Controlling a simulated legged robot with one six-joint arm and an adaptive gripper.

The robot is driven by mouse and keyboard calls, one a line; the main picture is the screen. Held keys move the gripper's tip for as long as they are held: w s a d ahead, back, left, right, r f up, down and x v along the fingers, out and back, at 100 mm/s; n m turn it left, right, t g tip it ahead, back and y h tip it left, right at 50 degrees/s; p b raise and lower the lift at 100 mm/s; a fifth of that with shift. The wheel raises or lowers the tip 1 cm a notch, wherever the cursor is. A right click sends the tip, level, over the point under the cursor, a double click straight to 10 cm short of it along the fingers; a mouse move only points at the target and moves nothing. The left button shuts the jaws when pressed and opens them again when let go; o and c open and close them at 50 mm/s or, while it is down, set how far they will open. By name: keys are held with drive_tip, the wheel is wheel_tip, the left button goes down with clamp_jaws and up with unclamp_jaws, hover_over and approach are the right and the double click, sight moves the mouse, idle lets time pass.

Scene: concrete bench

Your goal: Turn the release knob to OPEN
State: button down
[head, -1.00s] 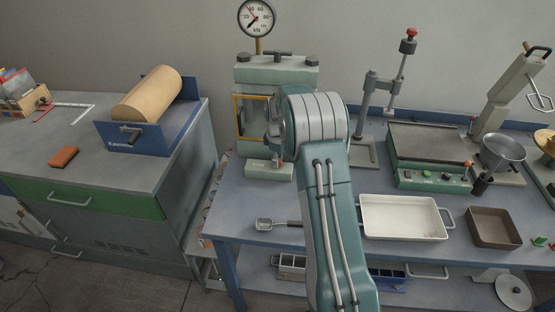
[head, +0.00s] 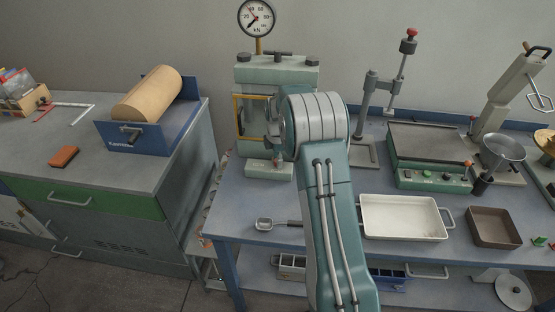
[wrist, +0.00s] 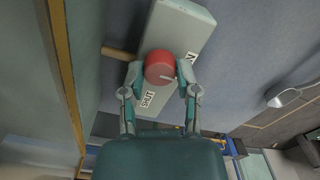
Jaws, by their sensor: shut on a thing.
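The release knob (wrist: 160,68) is red and round with a white pointer line, and sits on a pale green block (wrist: 185,35) of the press (head: 275,72). A SHUT label (wrist: 148,98) lies below the knob, and a second label (wrist: 191,57), partly legible, lies to its right. The pointer slants to the right, toward the right finger, and lines up with neither label. My gripper (wrist: 160,76) is shut on the knob, one finger on each side. In the head view my gripper (head: 272,128) is at the press front, and my arm hides the knob.
A gauge (head: 257,17) stands above the press, and a yellow frame (head: 237,118) edges its left side. A scoop (head: 266,224), a white tray (head: 402,236) and a brown tray (head: 494,227) lie on the blue bench. A stand (head: 372,110) rises right of my arm.

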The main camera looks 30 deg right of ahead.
drive_tip(key=shift+f, duration=0.2)
drive_tip(key=shift+c, duration=1.7)
unclamp_jaws()
drive_tip(key=shift+r, duration=0.1)
wheel_tip(320, 180, up, 12)
drive_tip(key=shift+w, duration=0.1)
